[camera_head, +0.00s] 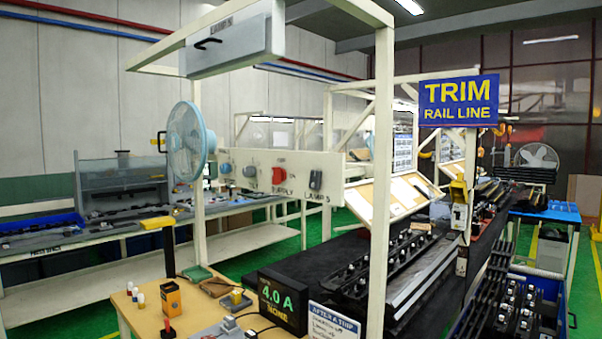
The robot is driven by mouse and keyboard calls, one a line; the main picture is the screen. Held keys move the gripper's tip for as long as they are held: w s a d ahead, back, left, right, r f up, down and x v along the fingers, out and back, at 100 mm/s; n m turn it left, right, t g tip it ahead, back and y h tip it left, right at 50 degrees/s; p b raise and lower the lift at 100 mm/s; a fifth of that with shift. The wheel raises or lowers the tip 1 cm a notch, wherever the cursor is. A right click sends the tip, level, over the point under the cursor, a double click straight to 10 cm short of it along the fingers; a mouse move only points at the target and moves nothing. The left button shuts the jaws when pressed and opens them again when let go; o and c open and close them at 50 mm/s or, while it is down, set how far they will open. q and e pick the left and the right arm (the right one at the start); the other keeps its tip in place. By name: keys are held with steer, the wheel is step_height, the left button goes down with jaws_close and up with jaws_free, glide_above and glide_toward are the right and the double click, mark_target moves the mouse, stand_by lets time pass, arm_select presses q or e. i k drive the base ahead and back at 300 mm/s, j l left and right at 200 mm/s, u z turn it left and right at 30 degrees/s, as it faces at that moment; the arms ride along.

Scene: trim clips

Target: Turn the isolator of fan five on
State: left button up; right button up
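A white panel (298,190) spans the frame above the near bench and carries several rotary isolators. From the left these are a blue-grey one (225,168), a grey one (249,172), a red one (278,176) and a dark grey one (315,180). The label under the red one seems to read SUPPLY, and the one under the dark grey one LAMPS. The other labels are too small to read, so I cannot tell which isolator is fan five's. A light blue fan (186,141) is left of the panel. Neither of my grippers is in view.
The wooden bench (205,303) below holds a black display (283,303) reading 4.0 A and NONE, an AFTER A TRIP card (333,322), an orange box (171,298) and small parts. A dark post with a yellow top (157,223) stands at its left. White frame posts (380,190) flank the panel.

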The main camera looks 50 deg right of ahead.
mark_target(278, 174)
steer(key=z, duration=1.5)
